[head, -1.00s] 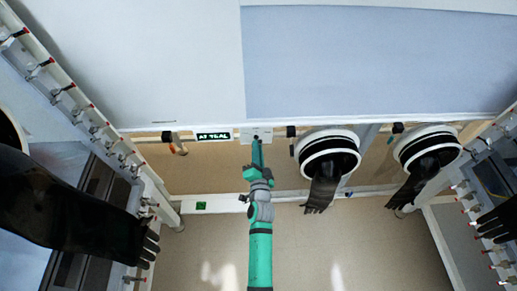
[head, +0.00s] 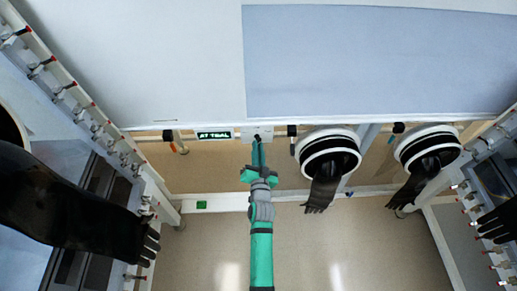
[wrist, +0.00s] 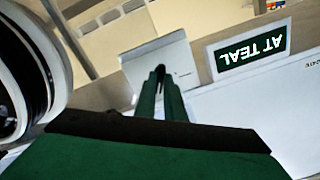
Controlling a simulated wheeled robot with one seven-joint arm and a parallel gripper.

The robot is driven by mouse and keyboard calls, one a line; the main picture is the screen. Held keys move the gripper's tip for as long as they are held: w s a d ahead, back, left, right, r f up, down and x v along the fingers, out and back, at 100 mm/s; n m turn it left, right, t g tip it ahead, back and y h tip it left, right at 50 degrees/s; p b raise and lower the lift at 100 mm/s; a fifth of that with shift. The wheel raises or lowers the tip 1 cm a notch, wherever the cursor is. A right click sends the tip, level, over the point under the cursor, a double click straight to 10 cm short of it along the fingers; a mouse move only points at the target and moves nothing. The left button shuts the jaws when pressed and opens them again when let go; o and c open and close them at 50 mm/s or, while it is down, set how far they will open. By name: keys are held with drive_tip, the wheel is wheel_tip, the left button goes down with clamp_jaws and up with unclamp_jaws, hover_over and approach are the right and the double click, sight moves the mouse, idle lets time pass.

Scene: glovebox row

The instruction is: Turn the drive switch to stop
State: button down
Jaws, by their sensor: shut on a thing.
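The drive switch's pale plate (head: 265,131) is on the front rail, just below the large white panel. In the wrist view the same plate (wrist: 150,57) lies right beyond my fingertips. A small dark switch handle (wrist: 161,72) shows between the finger ends. My gripper (head: 258,148) reaches up to the plate and is shut on the handle. The fingers (wrist: 161,88) hide most of the handle, so its pointing and any marks cannot be read.
Right of the plate are two glove ports (head: 328,152) (head: 428,147) with hanging black gloves.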

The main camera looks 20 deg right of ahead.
drive_tip(key=shift+f, duration=0.2)
drive_tip(key=c, duration=1.8)
unclamp_jaws()
drive_tip(key=shift+c, duration=0.2)
drive_tip(key=shift+w+r, duration=0.1)
drive_tip(key=shift+w, duration=0.1)
drive_tip(key=v, duration=1.1)
drive_tip(key=shift+w, duration=0.1)
